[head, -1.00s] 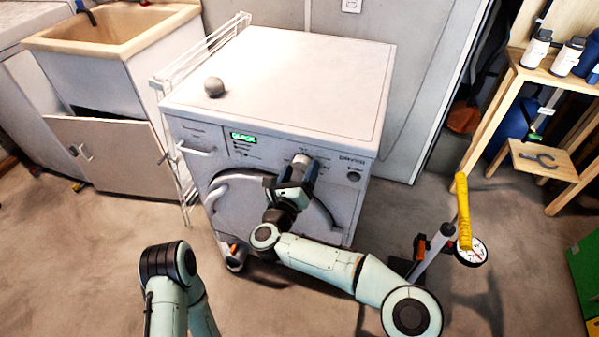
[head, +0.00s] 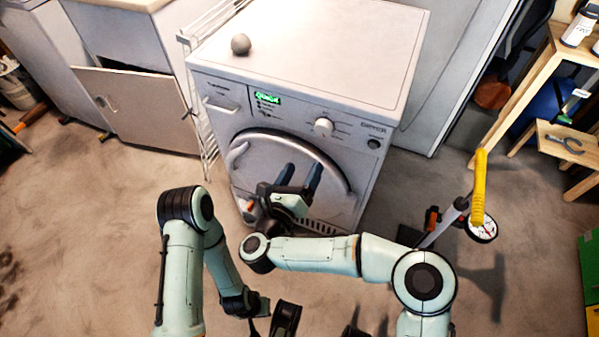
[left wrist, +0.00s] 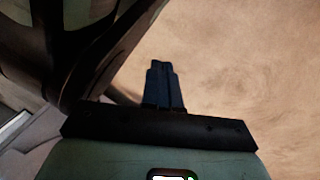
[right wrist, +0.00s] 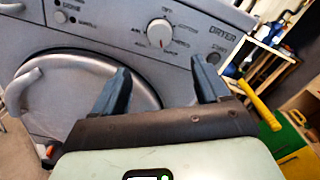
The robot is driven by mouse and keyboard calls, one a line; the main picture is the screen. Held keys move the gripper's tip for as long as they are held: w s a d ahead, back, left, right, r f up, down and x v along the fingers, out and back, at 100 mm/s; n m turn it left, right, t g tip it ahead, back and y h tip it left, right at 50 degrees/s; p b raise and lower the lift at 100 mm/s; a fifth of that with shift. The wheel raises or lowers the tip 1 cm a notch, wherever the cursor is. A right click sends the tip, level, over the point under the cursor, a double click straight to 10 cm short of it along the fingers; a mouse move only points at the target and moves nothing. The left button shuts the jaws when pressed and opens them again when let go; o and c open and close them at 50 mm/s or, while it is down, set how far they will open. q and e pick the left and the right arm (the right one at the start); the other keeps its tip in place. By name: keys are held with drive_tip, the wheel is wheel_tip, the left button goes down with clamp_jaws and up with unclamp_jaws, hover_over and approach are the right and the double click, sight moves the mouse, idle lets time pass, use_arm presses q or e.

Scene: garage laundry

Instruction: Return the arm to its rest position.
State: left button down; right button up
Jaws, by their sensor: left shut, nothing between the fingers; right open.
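My right gripper (head: 299,175) is open and empty in front of the dryer's round door. In the right wrist view the right gripper's (right wrist: 160,72) two blue fingers stand apart with nothing between them, and the dial (right wrist: 159,32) shows beyond them. In the head view the dial (head: 323,127) is on the panel of the white dryer (head: 330,35), above and apart from the fingers. My left gripper (head: 262,306) is low at the bottom of the head view. In the left wrist view its fingers (left wrist: 167,85) are together and empty over bare floor.
A grey ball (head: 241,44) lies on the dryer top. A yellow-handled pump with gauge (head: 482,229) stands on the right. A wooden shelf (head: 530,90) is at the far right, and a white rack (head: 205,120) stands left of the dryer. The floor at left is mostly clear.

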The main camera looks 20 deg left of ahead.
use_arm(q)
drive_tip(key=shift+w+r, duration=0.1)
drive_tip(key=shift+w, duration=0.1)
use_arm(e)
drive_tip(key=shift+s, duration=0.4)
